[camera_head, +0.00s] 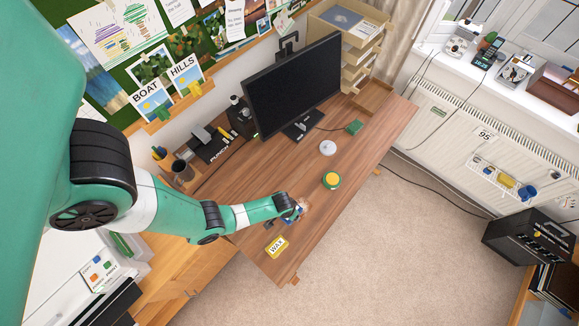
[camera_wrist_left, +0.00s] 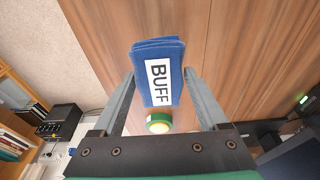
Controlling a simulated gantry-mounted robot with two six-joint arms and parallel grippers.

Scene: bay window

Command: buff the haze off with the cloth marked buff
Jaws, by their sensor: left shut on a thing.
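My left gripper (camera_head: 291,204) is over the wooden desk, near its front edge. In the left wrist view its fingers (camera_wrist_left: 160,74) are on either side of a folded blue cloth (camera_wrist_left: 171,57) with a white label reading BUFF. It is shut on this cloth. In the head view the cloth (camera_head: 299,211) is mostly hidden by the gripper. A yellow cloth marked WAX (camera_head: 277,246) lies flat on the desk nearer its front left end. I cannot make out a clear patch of haze. My right gripper is not in view.
A green and yellow round tin (camera_head: 332,180) stands on the desk (camera_head: 365,135), right of the gripper. A white round object (camera_head: 328,147) and a small green box (camera_head: 354,127) are farther back. A monitor (camera_head: 293,85) stands at the back.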

